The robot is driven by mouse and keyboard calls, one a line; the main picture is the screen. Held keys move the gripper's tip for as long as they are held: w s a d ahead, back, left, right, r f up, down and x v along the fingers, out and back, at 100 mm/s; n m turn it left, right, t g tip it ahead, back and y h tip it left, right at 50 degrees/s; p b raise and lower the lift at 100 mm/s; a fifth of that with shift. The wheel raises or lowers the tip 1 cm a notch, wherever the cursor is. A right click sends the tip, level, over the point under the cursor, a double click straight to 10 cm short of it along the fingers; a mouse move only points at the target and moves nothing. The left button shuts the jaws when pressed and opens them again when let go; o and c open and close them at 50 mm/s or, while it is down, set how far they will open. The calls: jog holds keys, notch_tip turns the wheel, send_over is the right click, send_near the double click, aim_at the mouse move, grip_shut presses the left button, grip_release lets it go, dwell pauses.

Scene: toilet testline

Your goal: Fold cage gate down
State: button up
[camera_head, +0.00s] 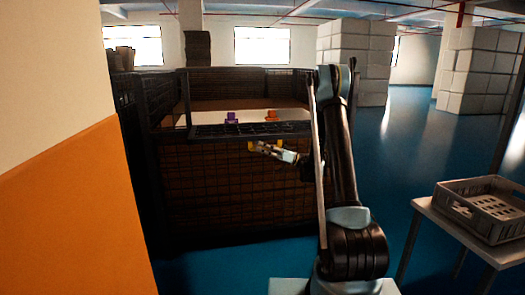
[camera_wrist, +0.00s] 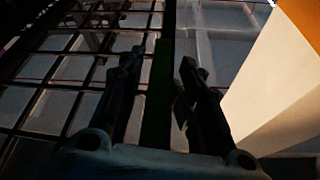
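The dark wire-mesh cage (camera_head: 225,195) stands ahead of me in the head view. A mesh gate panel (camera_head: 235,131) lies along the top of its front side, looking tilted or near flat; its exact angle is hard to tell. My gripper (camera_head: 257,147) is just below this panel at the cage front. In the wrist view, the fingers of my gripper (camera_wrist: 158,72) are apart, with a dark straight bar (camera_wrist: 157,105) running between them. I cannot tell whether they touch it. The bar looks like part of the cage, but the picture is dark.
A purple item (camera_head: 231,118) and an orange item (camera_head: 272,115) show inside the cage. An orange and cream wall (camera_head: 75,220) is close on the left. A grey crate (camera_head: 480,208) rests on a table (camera_head: 440,222) at right. Blue floor (camera_head: 420,140) is open behind it.

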jog(key=shift+d, duration=0.15)
jog(key=v, duration=1.2)
jog(key=shift+w, duration=0.15)
